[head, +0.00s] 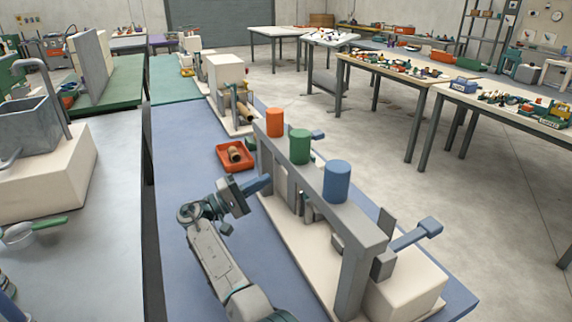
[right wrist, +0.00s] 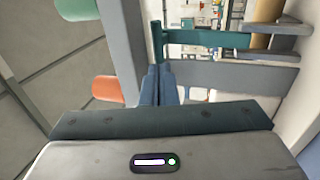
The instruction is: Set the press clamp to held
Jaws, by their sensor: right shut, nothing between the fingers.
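The winder is a cream-based machine (head: 290,232) with a grey beam (head: 358,218) on posts. Orange (head: 275,122), green (head: 300,146) and blue (head: 337,181) cylinders stand on the beam. A blue-handled lever (head: 430,228) sticks out at its near right end; another blue handle (head: 318,134) shows behind the beam. No label shows which part is the press clamp. My right gripper (head: 260,184) is shut and empty, left of the beam. In the right wrist view its blue fingers (right wrist: 158,84) are together, near a teal bar (right wrist: 156,40); I cannot tell whether they touch it.
Another cream machine (head: 224,75) stands farther back. A grey table (head: 90,240) lies to the left. The blue bench surface (head: 180,165) left of my right gripper is clear.

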